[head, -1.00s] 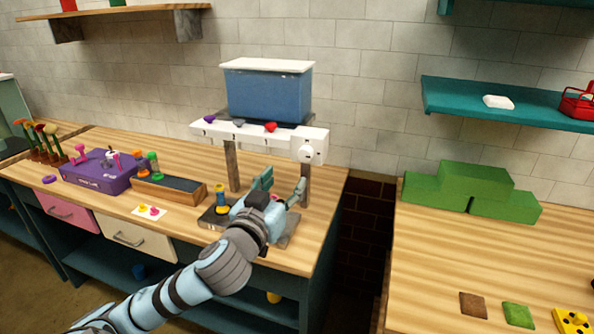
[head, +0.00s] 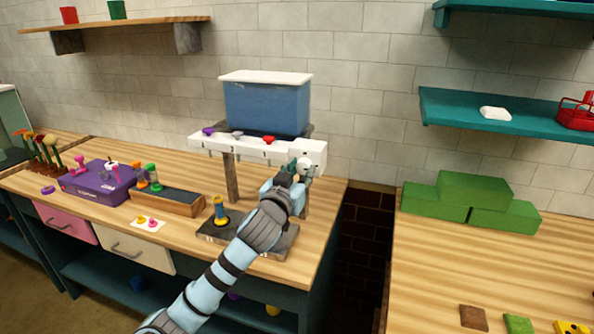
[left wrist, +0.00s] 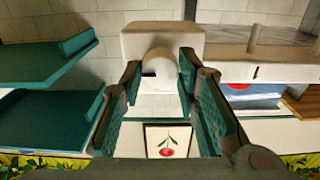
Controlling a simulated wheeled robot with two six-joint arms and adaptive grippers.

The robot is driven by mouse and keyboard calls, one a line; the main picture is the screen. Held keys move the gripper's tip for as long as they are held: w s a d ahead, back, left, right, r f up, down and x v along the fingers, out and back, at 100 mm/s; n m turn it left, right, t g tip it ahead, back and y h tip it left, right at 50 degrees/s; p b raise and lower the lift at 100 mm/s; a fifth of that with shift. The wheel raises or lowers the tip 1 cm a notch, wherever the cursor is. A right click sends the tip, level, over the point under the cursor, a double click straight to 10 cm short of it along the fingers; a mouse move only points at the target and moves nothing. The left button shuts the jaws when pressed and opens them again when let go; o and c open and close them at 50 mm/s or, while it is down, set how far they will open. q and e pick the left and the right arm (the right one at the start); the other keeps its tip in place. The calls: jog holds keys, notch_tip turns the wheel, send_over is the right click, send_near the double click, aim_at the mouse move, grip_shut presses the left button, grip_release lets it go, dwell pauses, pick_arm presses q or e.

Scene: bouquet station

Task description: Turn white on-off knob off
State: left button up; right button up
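The white on-off knob (left wrist: 160,64) sits on a white block at the right end of the dispenser's white bar (head: 314,152). In the left wrist view it lies between the two fingertips of my left gripper (left wrist: 158,75), with small gaps at its sides. My left gripper (head: 302,168) also shows in the head view, raised in front of the knob, which it partly covers. Its fingers are apart, and I see no clear grip on the knob. My right gripper is in no view.
A blue tank (head: 265,105) with a white lid stands above the bar, which carries purple, grey and red knobs. A yellow-and-blue vase (head: 219,210) stands on the dark base (head: 270,240) below. Green steps (head: 470,200) stand on the right table, across a gap.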

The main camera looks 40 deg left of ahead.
pick_arm(q)
jog(key=c, duration=0.3)
jog(key=shift+o, duration=0.5)
jog(key=shift+a, duration=0.15)
jog(key=shift+d, duration=0.25)
jog(key=shift+c, duration=0.5)
jog(key=shift+a+f, duration=0.1)
jog(key=shift+a, duration=0.1)
jog(key=n, duration=0.3)
jog(key=shift+f+n, duration=0.1)
jog(key=shift+n, duration=0.2)
jog(key=n+b, duration=0.1)
jog(key=n, duration=0.4)
jog(key=n+b, duration=0.1)
jog(key=n, duration=0.4)
jog(key=shift+b, duration=0.4)
jog(key=shift+d+n+b, duration=0.1)
jog(key=shift+n+b, duration=0.75)
jog(key=shift+n, duration=1.35)
